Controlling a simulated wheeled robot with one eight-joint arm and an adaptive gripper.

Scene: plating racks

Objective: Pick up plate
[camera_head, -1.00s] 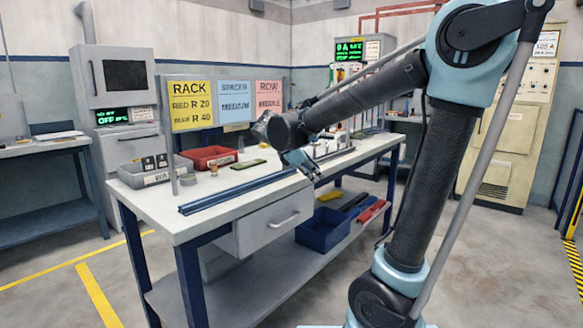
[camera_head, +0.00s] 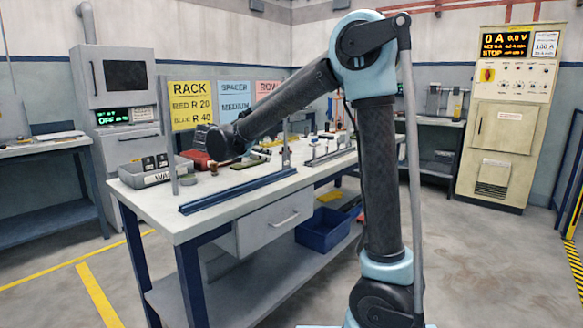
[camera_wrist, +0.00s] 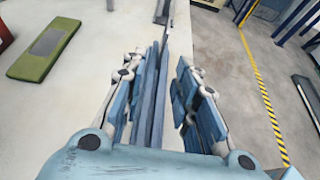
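In the wrist view, a flat grey piece (camera_wrist: 47,41), possibly the plate, lies on a green pad (camera_wrist: 32,66) on the white tabletop, left of my gripper. My gripper (camera_wrist: 155,75) is open, its two fingers apart, with nothing held between them. It is above the table's front edge, over a long blue rail (camera_wrist: 152,110) that shows beyond and between the fingers. In the head view, the rail (camera_head: 238,191) lies along the front of the bench (camera_head: 160,205). My forearm hides part of the tabletop there, and my gripper is hard to make out.
A grey bin (camera_head: 135,177) stands at the bench's left end, and a red bin (camera_head: 200,160) is partly behind my arm. Upright posts stand farther along the bench. A blue bin (camera_head: 322,231) sits on the lower shelf. The front left tabletop is clear.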

